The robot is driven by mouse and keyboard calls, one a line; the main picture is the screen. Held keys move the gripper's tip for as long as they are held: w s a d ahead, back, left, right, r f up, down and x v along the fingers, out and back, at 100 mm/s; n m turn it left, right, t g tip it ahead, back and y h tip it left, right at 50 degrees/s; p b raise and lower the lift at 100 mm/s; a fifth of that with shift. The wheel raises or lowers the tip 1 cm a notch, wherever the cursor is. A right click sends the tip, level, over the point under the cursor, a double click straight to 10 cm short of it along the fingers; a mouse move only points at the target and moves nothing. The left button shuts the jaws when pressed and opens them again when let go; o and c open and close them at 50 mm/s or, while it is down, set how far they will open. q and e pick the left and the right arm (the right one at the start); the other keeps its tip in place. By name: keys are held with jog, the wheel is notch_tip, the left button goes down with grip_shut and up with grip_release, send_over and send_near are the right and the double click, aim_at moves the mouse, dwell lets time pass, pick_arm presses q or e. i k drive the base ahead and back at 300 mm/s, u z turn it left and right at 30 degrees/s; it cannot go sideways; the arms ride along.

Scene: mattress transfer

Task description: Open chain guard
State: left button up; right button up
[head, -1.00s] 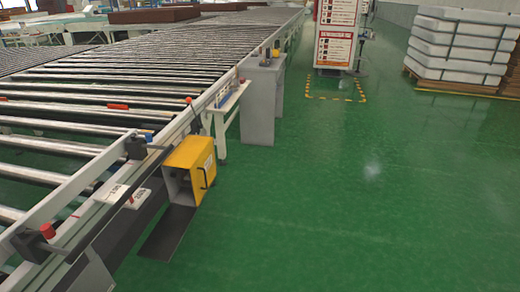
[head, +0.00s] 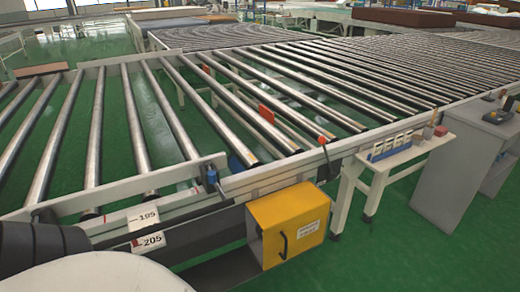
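A yellow box (head: 288,222) with a dark curved handle and a small white label hangs on the near side of the roller conveyor (head: 262,181) in the head view. It looks like the chain guard. Its labelled face looks shut, while its left side is dark and partly hidden. Neither of my grippers is in view. A white rounded part and a dark cylinder at the bottom left look like my own arm.
A small white table (head: 421,151) and a grey cabinet (head: 452,180) stand to the right of the yellow box. A white scale plate (head: 150,233) marked 195 and 205 sits left of it. Green floor (head: 385,250) is clear at the lower right.

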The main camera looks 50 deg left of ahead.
aim_at(292, 220)
jog(key=u, duration=1.05)
jog(key=i, duration=1)
jog(key=u, duration=0.85)
